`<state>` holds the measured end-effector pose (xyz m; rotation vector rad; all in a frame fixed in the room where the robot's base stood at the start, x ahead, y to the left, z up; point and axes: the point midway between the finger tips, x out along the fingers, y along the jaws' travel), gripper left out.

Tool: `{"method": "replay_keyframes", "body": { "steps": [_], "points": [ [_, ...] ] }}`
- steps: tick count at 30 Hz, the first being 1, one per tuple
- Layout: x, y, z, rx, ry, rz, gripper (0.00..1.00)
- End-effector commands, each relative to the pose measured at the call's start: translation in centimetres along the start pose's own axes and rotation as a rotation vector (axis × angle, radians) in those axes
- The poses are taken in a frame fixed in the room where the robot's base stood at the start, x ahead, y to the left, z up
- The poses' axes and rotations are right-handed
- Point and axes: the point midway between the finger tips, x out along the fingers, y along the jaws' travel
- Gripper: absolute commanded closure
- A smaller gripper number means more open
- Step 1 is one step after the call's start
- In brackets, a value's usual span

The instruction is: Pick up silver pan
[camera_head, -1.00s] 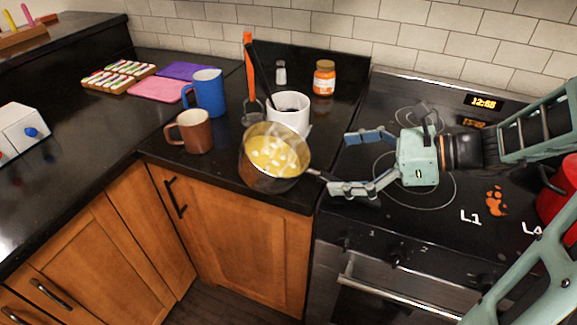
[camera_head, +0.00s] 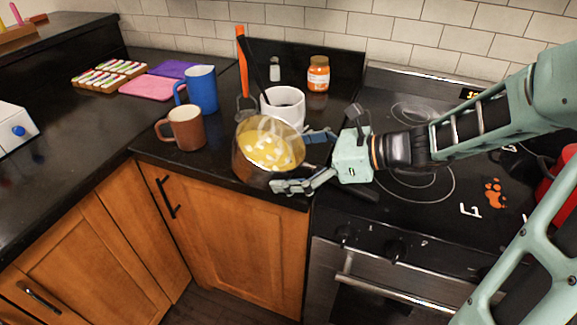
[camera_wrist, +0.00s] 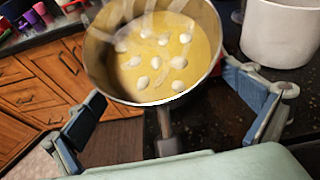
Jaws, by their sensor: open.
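The silver pan (camera_head: 243,172) stands on the black counter near its front edge, left of the stove. It holds yellow food with white lumps, and its rim and wall show in the wrist view (camera_wrist: 95,62). Its handle (camera_wrist: 166,130) points toward my palm, between the spread fingers. My gripper (camera_head: 297,162) is open and level with the pan's right side. One finger is behind the handle and one is in front of it. In the wrist view, the fingers (camera_wrist: 165,118) stand clear of the handle on both sides.
A white pot (camera_head: 284,106) with utensils stands close behind the pan. The stove (camera_head: 440,215) lies to the right, with a red pot (camera_head: 567,178) at the far right.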

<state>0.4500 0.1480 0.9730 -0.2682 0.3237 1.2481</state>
Motion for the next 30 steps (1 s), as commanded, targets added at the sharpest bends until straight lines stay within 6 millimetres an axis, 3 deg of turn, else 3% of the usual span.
{"method": "replay_keyframes", "body": {
  "steps": [5,23,30],
  "points": [
    [-0.02,-0.01,0.03,0.0,0.0,0.0,0.0],
    [-0.05,-0.03,0.13,-0.001,-0.002,0.0,0.66],
    [-0.1,-0.07,0.22,-0.001,-0.001,0.0,0.66]
  ]
}}
